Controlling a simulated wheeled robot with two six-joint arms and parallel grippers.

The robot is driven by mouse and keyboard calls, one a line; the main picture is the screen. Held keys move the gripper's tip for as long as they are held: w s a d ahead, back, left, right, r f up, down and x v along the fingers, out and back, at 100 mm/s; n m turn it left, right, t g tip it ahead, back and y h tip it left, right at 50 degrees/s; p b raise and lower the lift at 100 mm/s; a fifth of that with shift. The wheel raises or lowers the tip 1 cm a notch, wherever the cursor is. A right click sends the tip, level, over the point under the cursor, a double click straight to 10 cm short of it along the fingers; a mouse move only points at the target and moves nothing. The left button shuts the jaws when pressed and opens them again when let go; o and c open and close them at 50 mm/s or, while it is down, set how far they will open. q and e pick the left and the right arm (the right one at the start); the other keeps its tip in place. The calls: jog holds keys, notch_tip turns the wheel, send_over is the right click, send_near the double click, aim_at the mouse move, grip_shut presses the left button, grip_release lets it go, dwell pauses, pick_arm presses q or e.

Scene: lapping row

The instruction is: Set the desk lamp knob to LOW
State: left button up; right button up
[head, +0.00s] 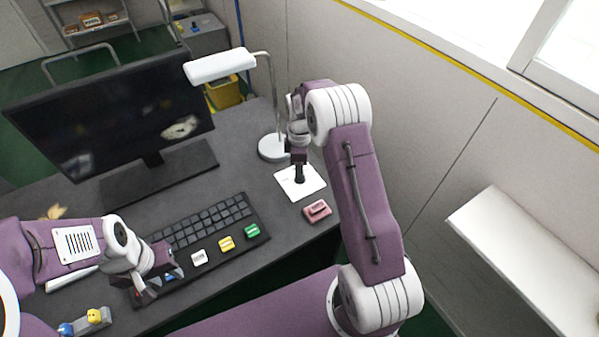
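The desk lamp (220,66) stands at the back right of the dark desk, with a white bar shade, a thin bent stem and a round base (272,150). A white plate (312,183) lies in front of the base. My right gripper (299,178) points down over this plate, and its narrow dark end meets or hovers just above it. It covers the plate's middle, so I cannot see a knob, its setting or readable marks there. My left gripper (161,284) is at the keyboard's near left end, its fingers apart and nothing seen between them.
A black monitor (110,112) stands at the back left. A keyboard (205,225) lies in front, with white (199,257), yellow (226,243) and green (252,231) blocks along its near edge. A pink block (317,210) lies near the right edge. A wall is close on the right.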

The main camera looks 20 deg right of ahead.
jog(key=shift+s+a+f, duration=0.1)
jog(key=shift+a+f, duration=0.05)
jog(key=shift+f, duration=0.9)
grip_shut()
